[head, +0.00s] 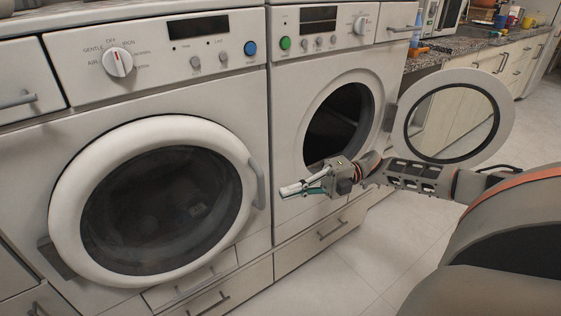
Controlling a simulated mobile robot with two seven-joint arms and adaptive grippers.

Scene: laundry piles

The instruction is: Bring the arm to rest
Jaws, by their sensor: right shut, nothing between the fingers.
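My right arm reaches in from the right side of the head view. My right gripper (303,188) is shut and empty, pointing left in front of the right-hand machine (290,130), below and left of its round opening. I cannot tell whether it touches the machine's front. My left gripper is not in view.
The right-hand machine's round door (407,122) stands open to the right, behind my arm. The left-hand machine's door (68,215) is closed. Drawers (320,240) lie below. A counter (470,45) with cups and other items runs at the back right. The tiled floor (350,275) is clear.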

